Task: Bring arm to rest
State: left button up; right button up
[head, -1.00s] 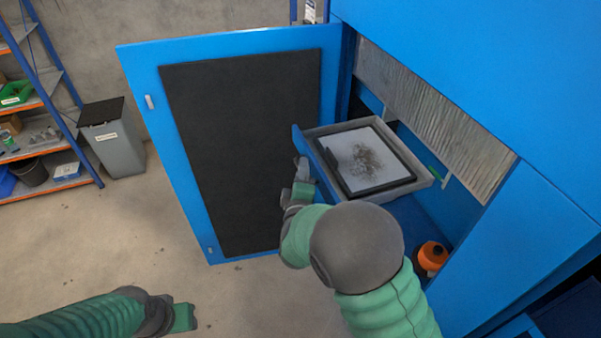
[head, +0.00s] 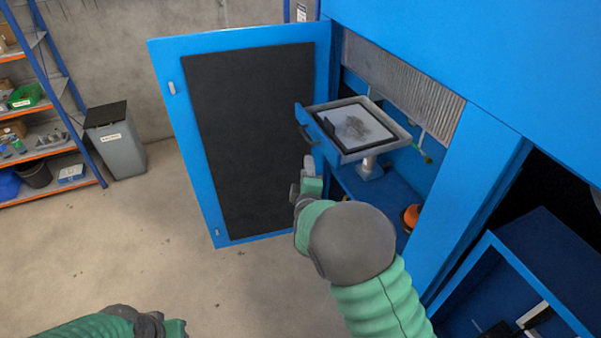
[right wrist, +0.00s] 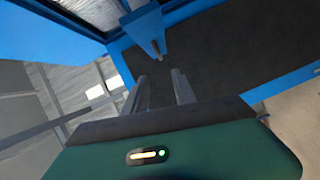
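My right arm reaches up from the bottom of the head view. Its gripper (head: 308,172) is in front of the open blue cabinet, just below the pulled-out drawer (head: 345,155). In the right wrist view its two fingers (right wrist: 162,90) stand apart with nothing between them. The drawer's dark handle (head: 307,133) shows above the gripper, apart from it. My left gripper (head: 175,328) is low at the bottom edge over the floor; its fingers are too cut off to judge.
The blue cabinet door (head: 172,85) with a dark panel stands open to the left. The drawer holds a dark-framed panel with dirt on it (head: 357,125). An orange object (head: 411,217) sits inside the cabinet. A grey bin (head: 117,150) and shelves stand far left. The floor between is clear.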

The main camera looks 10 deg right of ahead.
jog(key=s+f+m+g+y, duration=0.1)
jog(key=s+f+m+g, duration=0.2)
jog(key=s, duration=0.7)
jog(key=s+f+m+g+y, duration=0.1)
jog(key=s+f+m+g, duration=0.3)
jog(key=s, duration=0.7)
jog(key=s+f+m+g+y, duration=0.2)
jog(key=s+m+g, duration=0.4)
jog(key=s, duration=0.5)
jog(key=shift+s+d+f+g, duration=0.25)
jog(key=shift+d+f+g, duration=0.2)
jog(key=shift+f, duration=0.45)
jog(key=shift+d, duration=0.1)
jog(key=shift+d, duration=0.25)
jog(key=shift+a, duration=0.2)
